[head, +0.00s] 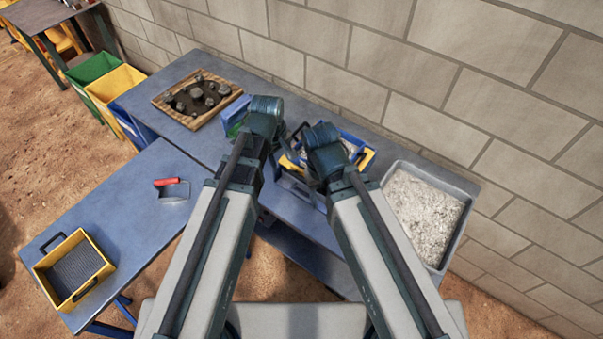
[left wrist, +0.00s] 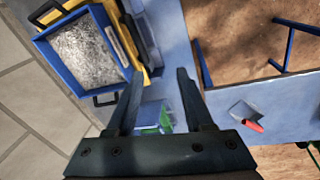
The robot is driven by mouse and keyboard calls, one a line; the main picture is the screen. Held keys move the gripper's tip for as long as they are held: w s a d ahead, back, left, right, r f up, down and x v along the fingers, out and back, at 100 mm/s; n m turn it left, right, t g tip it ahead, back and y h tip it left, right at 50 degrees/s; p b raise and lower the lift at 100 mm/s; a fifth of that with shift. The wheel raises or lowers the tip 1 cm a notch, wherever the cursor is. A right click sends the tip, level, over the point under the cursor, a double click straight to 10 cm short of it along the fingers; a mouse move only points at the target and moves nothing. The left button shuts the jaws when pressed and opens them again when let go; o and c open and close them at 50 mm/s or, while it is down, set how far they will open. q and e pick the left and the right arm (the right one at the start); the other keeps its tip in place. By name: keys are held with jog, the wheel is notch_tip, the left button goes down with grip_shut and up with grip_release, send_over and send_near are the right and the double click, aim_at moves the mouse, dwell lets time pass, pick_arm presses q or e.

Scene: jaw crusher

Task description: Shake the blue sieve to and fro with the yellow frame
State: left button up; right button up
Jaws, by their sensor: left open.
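The blue sieve (head: 352,143), holding grey crushed material, sits by the yellow frame (head: 367,160) near the wall, partly hidden behind my right wrist. In the left wrist view the sieve (left wrist: 122,66) is at upper left, with a dark handle at each end, and the yellow frame (left wrist: 143,76) shows along its side. My left gripper (head: 291,138) is open and empty. Its fingers (left wrist: 158,88) are apart beside the sieve's near handle, with no visible contact. My right gripper's fingers are not clear behind my wrist.
A grey tray of pale gravel (head: 425,209) stands right of the sieve. A wooden tray of rocks (head: 158,101) is at the back left. A red-handled scoop (head: 174,191) and yellow mesh sieve (head: 92,250) lie on the left table. A wall bounds the back.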

aim_at(302, 178)
pick_arm(q)
jog(key=w+d+n, duration=0.2)
jog(key=d+n, duration=0.1)
jog(key=d, duration=0.1)
jog(key=f+b, duration=0.4)
jog(key=w+d+f+b, duration=0.1)
jog(key=f+b, duration=0.8)
jog(key=shift+w+d+f+b, duration=0.3)
jog(key=shift+w+d+b, duration=0.05)
jog(key=shift+d, duration=0.05)
grip_shut()
dwell(1.2)
